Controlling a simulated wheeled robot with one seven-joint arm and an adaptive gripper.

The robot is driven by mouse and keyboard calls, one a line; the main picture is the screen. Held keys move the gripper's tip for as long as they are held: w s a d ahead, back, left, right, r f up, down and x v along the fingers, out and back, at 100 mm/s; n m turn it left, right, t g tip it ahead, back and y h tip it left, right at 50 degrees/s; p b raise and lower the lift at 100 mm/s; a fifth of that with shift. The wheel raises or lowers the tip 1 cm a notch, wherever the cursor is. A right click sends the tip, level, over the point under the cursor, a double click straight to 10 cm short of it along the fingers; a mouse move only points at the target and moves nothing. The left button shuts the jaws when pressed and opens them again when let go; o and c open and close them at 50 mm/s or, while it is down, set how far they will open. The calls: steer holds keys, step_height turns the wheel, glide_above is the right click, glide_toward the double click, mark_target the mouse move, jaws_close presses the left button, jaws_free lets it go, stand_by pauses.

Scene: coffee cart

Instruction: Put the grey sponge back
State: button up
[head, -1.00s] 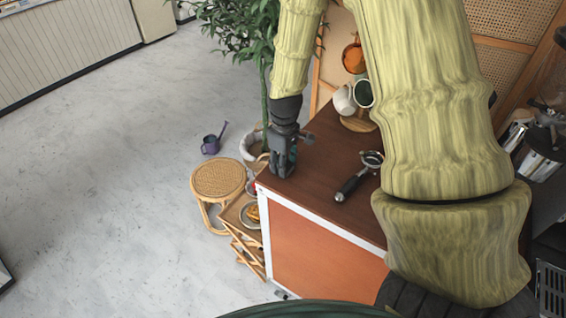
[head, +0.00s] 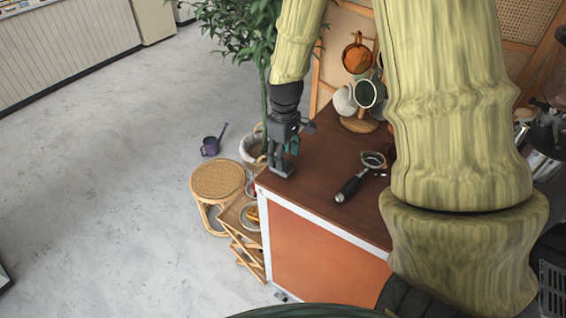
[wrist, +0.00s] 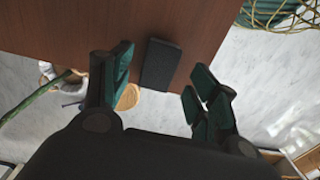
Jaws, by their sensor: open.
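The grey sponge (wrist: 161,64) is a dark rectangular block on the brown counter top (wrist: 70,20), by the counter's edge in the wrist view. My gripper (wrist: 162,66) is open, with one dark-green-padded finger on each side of the sponge's line and a visible gap to each. In the head view my gripper (head: 284,150) is over the near left corner of the counter. A dark block shape (head: 281,168) under it there appears to be the sponge, partly hidden by the fingers.
A portafilter (head: 360,177) lies on the counter to the right. A mug stand with cups (head: 368,93) stands behind it. A rattan stool (head: 217,181), a small wooden shelf (head: 233,217) and a plant (head: 240,25) are left of the counter. The floor further left is mostly clear.

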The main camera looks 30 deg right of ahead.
step_height(320, 180, up, 8)
steer(key=b, duration=0.1)
steer(key=shift+r, duration=0.15)
stand_by(0.5)
